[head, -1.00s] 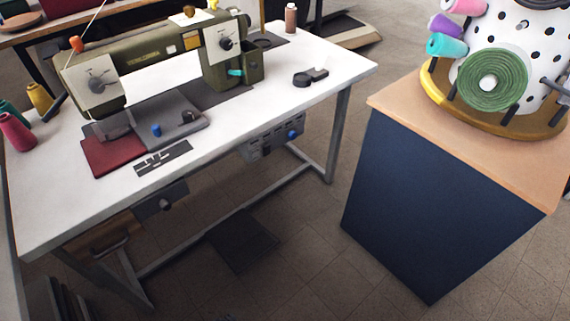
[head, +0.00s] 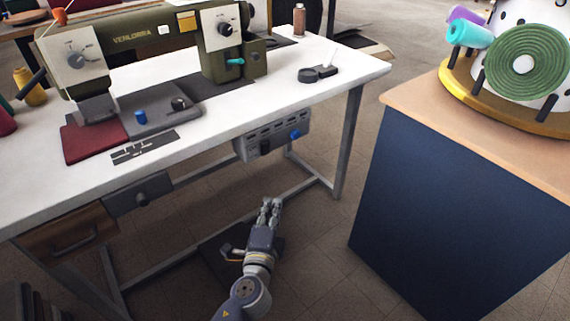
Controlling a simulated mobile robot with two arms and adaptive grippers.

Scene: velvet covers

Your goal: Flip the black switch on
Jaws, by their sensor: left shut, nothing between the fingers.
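A grey control box (head: 276,133) hangs under the right end of the white table. Its front carries a row of small slots, a blue knob (head: 295,134) and a small black part that looks like the black switch (head: 266,147); its position is too small to read. My left gripper (head: 271,203) is below the box, apart from it, fingers together and pointing up, with nothing held. My right gripper is not in view.
A green sewing machine (head: 130,40) stands on the white table (head: 215,125). A table leg (head: 347,140) stands right of the box, and a blue cabinet (head: 450,210) is further right. Open floor lies between them. A dark floor pedal (head: 217,262) is beside my arm.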

